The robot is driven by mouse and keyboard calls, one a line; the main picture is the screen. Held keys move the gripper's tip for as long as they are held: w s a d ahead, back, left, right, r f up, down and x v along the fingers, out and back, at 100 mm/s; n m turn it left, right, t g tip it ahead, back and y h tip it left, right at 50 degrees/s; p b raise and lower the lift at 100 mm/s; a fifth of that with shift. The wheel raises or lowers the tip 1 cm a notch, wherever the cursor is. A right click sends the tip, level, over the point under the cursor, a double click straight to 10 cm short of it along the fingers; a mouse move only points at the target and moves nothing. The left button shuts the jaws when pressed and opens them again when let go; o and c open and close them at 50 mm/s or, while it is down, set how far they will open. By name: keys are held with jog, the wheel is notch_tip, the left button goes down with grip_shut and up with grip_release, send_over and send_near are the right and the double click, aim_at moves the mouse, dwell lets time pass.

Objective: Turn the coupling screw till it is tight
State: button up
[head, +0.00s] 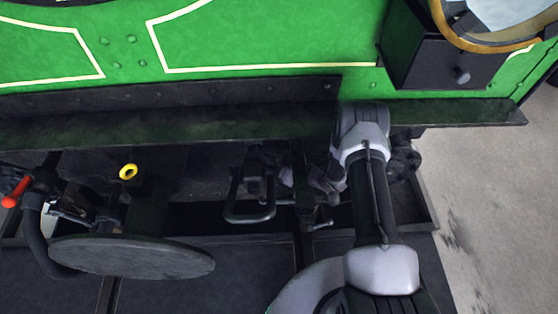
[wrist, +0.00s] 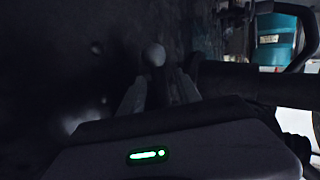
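In the wrist view, the two fingers of my gripper (wrist: 161,75) stand apart with a dark gap between them. A pale round knob (wrist: 154,54) shows just beyond the fingertips, nearer the left one. It looks like the ball end of the coupling screw's handle, but the dim light hides the rest. I cannot tell if a finger touches it. In the head view, the coupling's metal loop (head: 250,212) hangs below the buffer beam, left of my gripper. The screw itself is mostly hidden in shadow and behind my arm.
The black buffer beam (head: 170,122) of the green tram runs above the coupling. A round dark buffer plate (head: 130,257) stands at left, near a hose with a red handle (head: 16,192) and a yellow ring (head: 128,172). Pale floor (head: 480,200) is clear at right.

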jog(key=p+v, duration=0.4)
jog(key=v, duration=1.2)
jog(key=shift+s+d+p, duration=0.2)
jog(key=shift+d+p, duration=0.15)
jog(key=shift+p, duration=0.05)
